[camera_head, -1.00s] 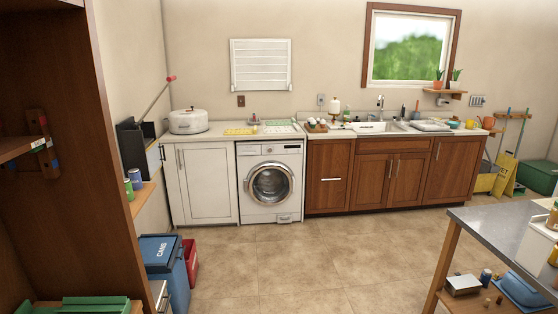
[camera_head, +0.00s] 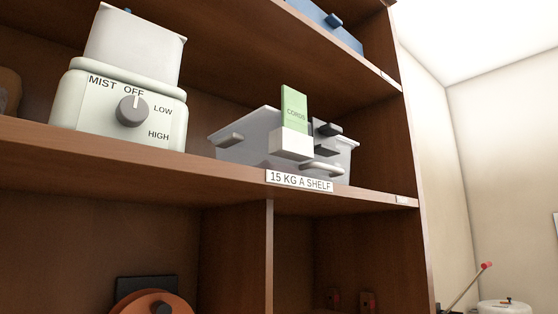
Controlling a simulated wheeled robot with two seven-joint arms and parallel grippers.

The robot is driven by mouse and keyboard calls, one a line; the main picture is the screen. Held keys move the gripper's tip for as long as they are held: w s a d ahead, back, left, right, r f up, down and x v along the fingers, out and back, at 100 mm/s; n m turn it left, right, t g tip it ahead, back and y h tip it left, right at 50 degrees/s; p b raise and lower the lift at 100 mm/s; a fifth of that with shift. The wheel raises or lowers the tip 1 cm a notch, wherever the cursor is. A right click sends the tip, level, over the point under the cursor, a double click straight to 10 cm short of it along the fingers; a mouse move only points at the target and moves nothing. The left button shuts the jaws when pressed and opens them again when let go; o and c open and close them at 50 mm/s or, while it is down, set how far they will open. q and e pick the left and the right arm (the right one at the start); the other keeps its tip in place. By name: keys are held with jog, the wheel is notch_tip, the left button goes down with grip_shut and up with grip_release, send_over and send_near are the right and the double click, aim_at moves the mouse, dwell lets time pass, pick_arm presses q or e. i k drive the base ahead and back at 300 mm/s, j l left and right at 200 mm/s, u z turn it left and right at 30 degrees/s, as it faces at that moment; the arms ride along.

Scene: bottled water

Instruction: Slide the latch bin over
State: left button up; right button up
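A grey translucent bin (camera_head: 255,135), which looks like the latch bin, stands on the middle shelf of the brown wooden shelf unit. It has dark latch-like parts (camera_head: 326,129) and a pale handle (camera_head: 322,169) on its front side. A green and white card (camera_head: 294,110) marked CORDS stands up at its front and hides part of it. The bin sits behind the shelf label "15 KG A SHELF" (camera_head: 299,181). Neither of my grippers is in view.
A pale green humidifier-like appliance (camera_head: 118,111) with a dial stands left of the bin, with a gap between. The shelf (camera_head: 378,194) is bare right of the bin, up to the side panel. A blue container (camera_head: 330,24) sits above; an orange round thing (camera_head: 152,302) below.

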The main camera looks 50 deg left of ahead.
aim_at(260, 141)
jog(key=u, duration=1.55)
jog(key=l+u, duration=0.15)
jog(key=l, duration=0.65)
